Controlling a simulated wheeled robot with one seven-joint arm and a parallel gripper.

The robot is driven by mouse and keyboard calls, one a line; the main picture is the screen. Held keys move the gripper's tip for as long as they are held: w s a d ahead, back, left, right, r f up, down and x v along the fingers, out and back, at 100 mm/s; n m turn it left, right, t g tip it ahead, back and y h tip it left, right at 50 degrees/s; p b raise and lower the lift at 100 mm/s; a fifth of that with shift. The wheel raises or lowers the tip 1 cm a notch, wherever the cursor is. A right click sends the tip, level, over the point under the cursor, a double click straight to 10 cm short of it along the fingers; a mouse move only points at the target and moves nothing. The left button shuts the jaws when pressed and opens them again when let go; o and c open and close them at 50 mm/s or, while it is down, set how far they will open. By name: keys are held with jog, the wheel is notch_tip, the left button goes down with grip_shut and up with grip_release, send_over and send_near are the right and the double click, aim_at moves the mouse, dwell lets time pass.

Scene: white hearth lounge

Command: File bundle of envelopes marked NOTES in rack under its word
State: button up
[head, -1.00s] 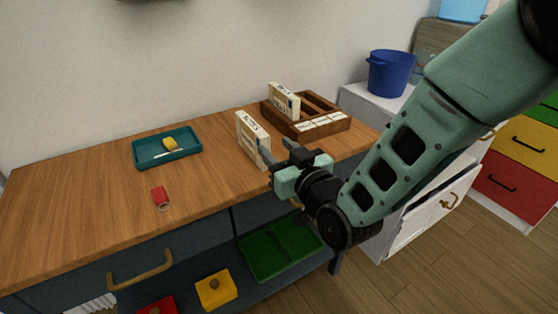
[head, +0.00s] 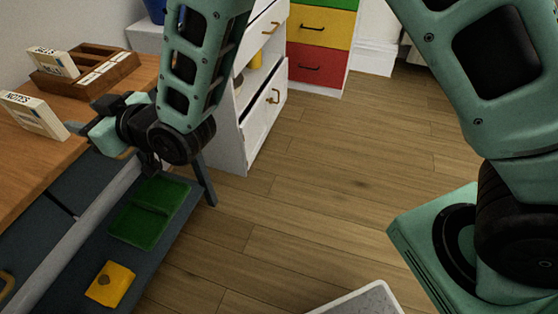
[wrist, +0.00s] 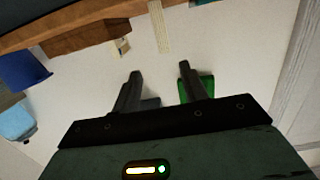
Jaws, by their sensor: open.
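The cream bundle marked NOTES (head: 36,114) stands upright on the wooden counter, left of the wooden rack's near side. The brown rack (head: 122,66) has slots and white labels on its front, too small to read. A second cream bundle (head: 52,62) stands at the rack's left part; its word is not clear. My gripper (head: 86,118) is open and empty, just right of the NOTES bundle. In the wrist view my gripper (wrist: 160,74) has its fingers apart, with a cream upright strip, likely the bundle (wrist: 160,25), beyond the gap.
A green tray (head: 150,212) and yellow object (head: 111,285) lie on the low shelf. Coloured drawers (head: 320,45) stand behind. The wooden floor (head: 330,170) is mostly clear; a grey-topped white-edged thing (head: 360,300) is at the bottom.

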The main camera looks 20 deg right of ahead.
jog(key=s+d+g+h, duration=0.5)
jog(key=s+d, duration=0.2)
jog(key=d, duration=0.4)
jog(key=shift+s+d+f+m+h, duration=0.15)
jog(key=shift+s+d+m+h, duration=0.15)
jog(key=shift+s+m, duration=0.1)
jog(key=shift+o, duration=0.5)
jog(key=s+d+m+g+h, duration=0.1)
jog(key=s+d+g+h, duration=0.4)
jog(key=s+d, duration=1.2)
jog(key=shift+s+d+g+h, duration=0.15)
jog(key=shift+d+g+h, duration=0.25)
jog(key=shift+d+h, duration=0.45)
